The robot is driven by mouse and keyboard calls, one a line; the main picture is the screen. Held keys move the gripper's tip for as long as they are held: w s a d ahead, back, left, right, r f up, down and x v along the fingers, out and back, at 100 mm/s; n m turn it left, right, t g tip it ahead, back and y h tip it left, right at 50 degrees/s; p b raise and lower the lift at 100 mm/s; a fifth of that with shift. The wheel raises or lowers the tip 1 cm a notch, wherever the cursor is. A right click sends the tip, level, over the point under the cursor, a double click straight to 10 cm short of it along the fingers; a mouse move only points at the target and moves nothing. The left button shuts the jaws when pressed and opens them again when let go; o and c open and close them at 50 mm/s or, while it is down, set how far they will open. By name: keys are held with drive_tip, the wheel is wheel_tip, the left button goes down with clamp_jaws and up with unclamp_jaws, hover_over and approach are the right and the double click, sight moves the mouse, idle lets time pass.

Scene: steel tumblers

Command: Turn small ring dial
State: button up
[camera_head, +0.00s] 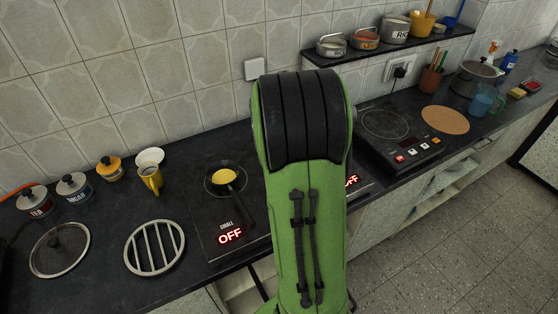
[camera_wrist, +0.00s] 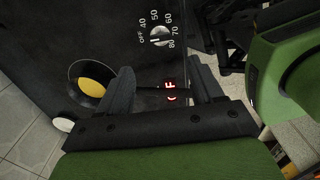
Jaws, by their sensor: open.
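A dial (camera_wrist: 160,35) with a pale pointer bar shows in the wrist view, ringed by the marks OFF, 40, 50, 60, 70 and 80. It lies on the dark cooktop surface just beyond my fingertips. My gripper (camera_wrist: 160,70) is open, with one finger on each side and nothing between them; the fingers look apart from the dial. A red lit display (camera_wrist: 170,91), partly cut off, shows between the fingers. In the head view the cooktop (camera_head: 205,238) has a red OFF display (camera_head: 230,236) with a small label above it; my arm hides the dial and gripper there.
A pan with yellow content (camera_head: 223,177) sits on the cooktop; it also shows in the wrist view (camera_wrist: 91,85). A second red OFF display (camera_head: 351,181) shows beside my arm.

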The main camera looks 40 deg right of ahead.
wheel_tip(320, 180, up, 4)
drive_tip(key=shift+r+p, duration=0.1)
drive_tip(key=shift+p, duration=0.2)
drive_tip(key=shift+a, duration=0.1)
drive_tip(key=s+a+r+m+t, duration=0.2)
drive_tip(key=a+r+m, duration=0.2)
drive_tip(key=a, duration=0.3)
drive_tip(key=s+a+r+m+t, duration=0.1)
drive_tip(key=s+a+r+m, duration=0.15)
drive_tip(key=a, duration=0.35)
drive_tip(key=s+a+r+m+t, duration=0.1)
drive_tip(key=s+a+m+t, duration=0.1)
drive_tip(key=s+a+m, duration=0.5)
drive_tip(key=shift+s+m+t, duration=0.15)
drive_tip(key=shift+m+t, duration=0.15)
drive_tip(key=shift+m, duration=0.35)
